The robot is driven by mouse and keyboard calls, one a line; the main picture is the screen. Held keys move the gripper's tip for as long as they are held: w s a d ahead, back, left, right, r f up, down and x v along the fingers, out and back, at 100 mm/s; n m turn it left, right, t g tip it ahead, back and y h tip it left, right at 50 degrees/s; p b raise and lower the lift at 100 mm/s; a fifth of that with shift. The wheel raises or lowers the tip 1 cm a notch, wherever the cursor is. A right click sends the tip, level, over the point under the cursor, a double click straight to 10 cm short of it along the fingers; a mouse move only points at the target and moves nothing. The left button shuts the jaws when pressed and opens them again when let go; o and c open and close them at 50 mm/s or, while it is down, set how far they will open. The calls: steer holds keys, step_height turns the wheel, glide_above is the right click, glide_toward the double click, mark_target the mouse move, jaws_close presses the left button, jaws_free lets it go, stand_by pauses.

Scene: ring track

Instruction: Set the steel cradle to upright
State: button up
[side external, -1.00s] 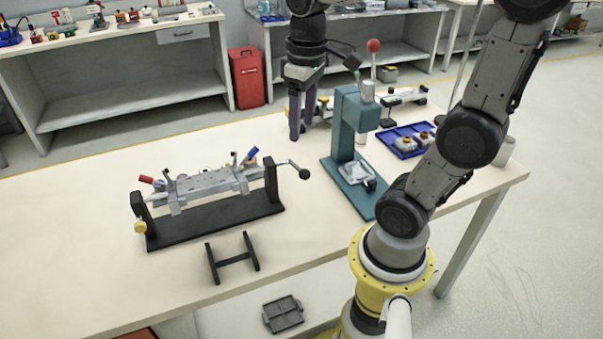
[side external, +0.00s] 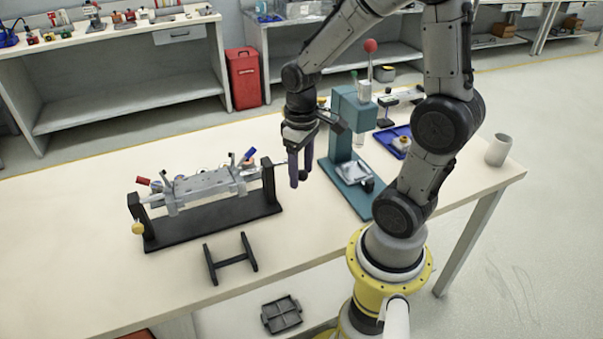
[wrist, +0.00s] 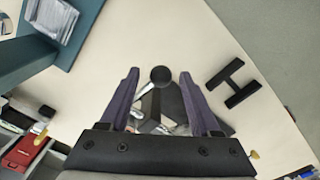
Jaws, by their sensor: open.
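The steel cradle (side external: 205,184) hangs between two black posts on a black base (side external: 215,226), left of centre on the table. It looks roughly level, with clamps and a red and a blue handle on top. A crank with a black ball knob (wrist: 161,75) sticks out at its right end. My gripper (side external: 299,178) is at the crank end, fingers pointing down and open. In the wrist view the knob shows between the two purple fingertips, with a gap on each side. The fingers partly hide the crank in the side view.
A teal press (side external: 345,140) stands close to the right of my gripper. A black H-shaped stand (side external: 231,260) lies in front of the base. The table's left part is clear.

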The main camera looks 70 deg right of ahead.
steer(key=shift+f, duration=0.7)
jaws_close()
stand_by(1.0)
